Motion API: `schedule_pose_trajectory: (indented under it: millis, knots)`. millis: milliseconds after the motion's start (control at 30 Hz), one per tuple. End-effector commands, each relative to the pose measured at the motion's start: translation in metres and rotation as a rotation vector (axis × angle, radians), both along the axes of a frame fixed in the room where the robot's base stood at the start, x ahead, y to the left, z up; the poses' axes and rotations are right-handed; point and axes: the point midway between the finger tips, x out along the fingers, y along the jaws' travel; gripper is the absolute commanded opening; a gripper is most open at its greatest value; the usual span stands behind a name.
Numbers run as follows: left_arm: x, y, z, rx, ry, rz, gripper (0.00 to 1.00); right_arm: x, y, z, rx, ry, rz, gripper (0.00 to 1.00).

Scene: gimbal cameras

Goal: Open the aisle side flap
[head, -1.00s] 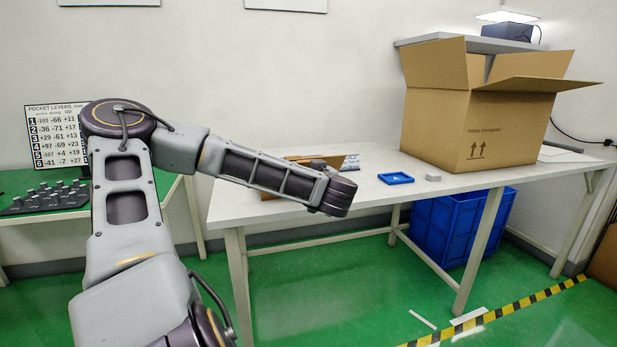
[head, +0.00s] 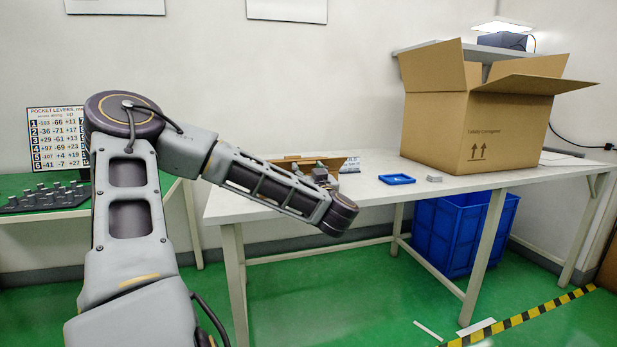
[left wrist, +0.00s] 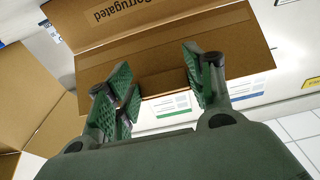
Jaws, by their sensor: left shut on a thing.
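A brown cardboard piece (head: 297,162) stands on the white table behind my left forearm, which hides part of it. In the left wrist view a cardboard panel printed "Corrugated" (left wrist: 165,30) has a flap (left wrist: 232,50) folded along a crease. My left gripper (left wrist: 158,88) is at the flap's lower edge, with green-padded fingers, shut on the flap. In the head view only a small grey part of this gripper (head: 322,175) shows behind the wrist. A large open carton (head: 470,128) stands on the table at right with its flaps spread. My right gripper is not in view.
A blue crate (head: 460,235) stands beneath. A green bench (head: 60,210) with small grey pieces is at left. Another brown panel (left wrist: 30,105) shows at left in the wrist view.

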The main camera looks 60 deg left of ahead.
Motion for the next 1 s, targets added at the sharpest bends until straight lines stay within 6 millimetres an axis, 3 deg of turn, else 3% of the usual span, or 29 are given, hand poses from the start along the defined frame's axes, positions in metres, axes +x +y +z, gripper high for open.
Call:
schedule_pose_trajectory:
  millis: [400, 867, 900, 1000]
  knots:
    - [-0.0009, 0.0023, -0.0069, 0.041, -0.011, 0.006, 0.10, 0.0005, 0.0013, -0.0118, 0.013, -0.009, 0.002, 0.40]
    - [-0.0006, 0.0017, -0.0066, 0.044, -0.014, 0.004, 0.10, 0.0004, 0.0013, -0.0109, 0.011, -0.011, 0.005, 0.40]
    - [-0.0006, 0.0017, -0.0066, 0.044, -0.014, 0.004, 0.55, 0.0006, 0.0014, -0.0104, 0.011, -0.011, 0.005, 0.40]
    - [-0.0005, 0.0011, -0.0063, 0.045, -0.014, 0.003, 0.68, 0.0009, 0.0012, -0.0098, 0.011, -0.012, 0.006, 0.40]
